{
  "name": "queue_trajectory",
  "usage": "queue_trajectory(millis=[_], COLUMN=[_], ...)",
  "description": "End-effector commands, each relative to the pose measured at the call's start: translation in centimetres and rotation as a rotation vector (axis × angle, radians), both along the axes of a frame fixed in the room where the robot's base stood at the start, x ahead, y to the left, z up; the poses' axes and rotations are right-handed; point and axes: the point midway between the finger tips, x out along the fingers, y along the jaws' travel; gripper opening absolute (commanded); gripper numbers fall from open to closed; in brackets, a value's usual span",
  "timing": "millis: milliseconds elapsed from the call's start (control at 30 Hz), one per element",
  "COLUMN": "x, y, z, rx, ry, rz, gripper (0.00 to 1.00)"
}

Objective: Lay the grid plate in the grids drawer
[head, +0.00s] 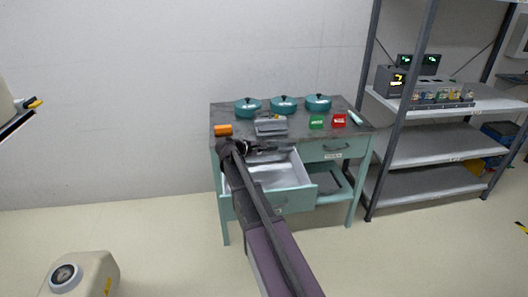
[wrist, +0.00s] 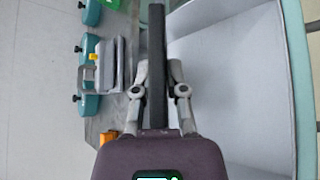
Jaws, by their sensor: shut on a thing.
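My gripper (wrist: 160,88) is shut on a dark, narrow thing, which I take to be the grid plate (wrist: 157,50), seen edge-on in the wrist view. In the head view my gripper (head: 259,149) is at the back left edge of the open drawer (head: 291,200), near the worktop's front edge. The drawer is pulled out, pale inside, and looks empty where visible. Its interior also fills the right of the wrist view (wrist: 225,80). Its label is too small to read. My arm hides its left part.
On the worktop (head: 360,133) stand three teal lidded pots (head: 284,103), a grey holder (head: 271,126), an orange block (head: 223,130), and green (head: 317,122) and red (head: 339,120) items. A closed drawer (head: 333,147) is to the right. A metal shelf (head: 415,148) stands beyond.

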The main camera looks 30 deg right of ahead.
Motion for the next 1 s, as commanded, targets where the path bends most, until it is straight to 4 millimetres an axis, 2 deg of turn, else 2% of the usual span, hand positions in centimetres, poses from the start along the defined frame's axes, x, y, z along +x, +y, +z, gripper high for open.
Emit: queue_trajectory(millis=[167,1000], x=[0.5,4.8], y=[-0.1,-1.2], z=[-1.5,-5.2], rx=[-0.001,-0.001], ry=[0.0,-0.001], rz=[0.0,0.001], gripper=[0.0,0.0])
